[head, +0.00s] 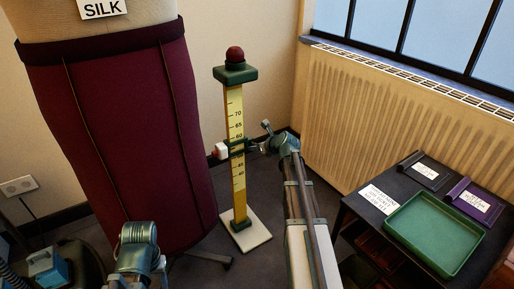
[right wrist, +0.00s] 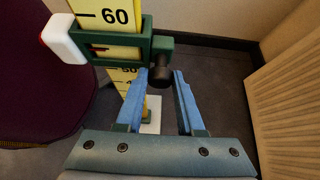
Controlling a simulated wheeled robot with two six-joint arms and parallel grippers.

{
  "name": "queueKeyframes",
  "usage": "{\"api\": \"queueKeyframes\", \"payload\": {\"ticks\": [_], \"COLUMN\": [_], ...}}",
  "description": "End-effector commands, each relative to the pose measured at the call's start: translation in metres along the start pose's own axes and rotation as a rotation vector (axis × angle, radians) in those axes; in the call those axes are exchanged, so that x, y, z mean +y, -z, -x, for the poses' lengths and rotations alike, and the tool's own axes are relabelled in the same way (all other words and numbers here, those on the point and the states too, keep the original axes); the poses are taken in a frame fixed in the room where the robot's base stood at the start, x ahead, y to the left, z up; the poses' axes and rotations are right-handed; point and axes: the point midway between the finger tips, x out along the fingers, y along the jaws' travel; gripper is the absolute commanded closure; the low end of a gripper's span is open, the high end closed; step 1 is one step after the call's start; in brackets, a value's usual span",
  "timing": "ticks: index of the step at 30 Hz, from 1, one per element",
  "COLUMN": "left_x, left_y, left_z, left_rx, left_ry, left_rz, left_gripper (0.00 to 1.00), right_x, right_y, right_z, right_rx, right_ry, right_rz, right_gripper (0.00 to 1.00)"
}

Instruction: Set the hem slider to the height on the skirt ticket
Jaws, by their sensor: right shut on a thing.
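The hem gauge (head: 236,105) is an upright yellow scale on a white base, with a green cap and a dark red ball on top. Its green hem slider (right wrist: 150,47) sits between the 60 and 50 marks, with a red line in its window; the exact reading is not clear. The slider has a white block (right wrist: 64,39) at its left and a dark knob (right wrist: 160,72) at its right. My right gripper (right wrist: 162,80) is shut on this knob. A teal part of my left arm shows at bottom left; its fingers cannot be made out.
The dark red skirt (head: 130,140) hangs on a form left of the gauge, under a SILK sign (head: 101,8). A radiator (head: 400,110) stands behind.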

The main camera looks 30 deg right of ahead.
Motion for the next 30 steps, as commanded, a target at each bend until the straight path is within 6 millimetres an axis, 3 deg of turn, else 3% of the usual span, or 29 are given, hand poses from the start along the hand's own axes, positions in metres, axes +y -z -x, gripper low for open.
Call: {"api": "queueKeyframes", "payload": {"ticks": [3,16,30], "left_x": [-0.001,-0.001,-0.005], "left_y": [-0.001,-0.001,-0.003], "left_z": [0.011,0.014,0.051], "left_rx": [0.0,0.0,0.0], "left_ry": [0.0,0.0,0.0], "left_rz": [-0.002,-0.003,-0.003], "left_gripper": [0.5,0.5,0.5], "right_x": [0.0,0.0,0.0], "right_y": [-0.01,-0.012,-0.043], "right_z": [0.007,0.008,0.029], "right_rx": [-0.001,-0.001,-0.001], "right_ry": [0.001,0.001,0.001], "right_rz": [0.0,0.0,0.0], "right_gripper": [1.0,1.0,1.0]}}
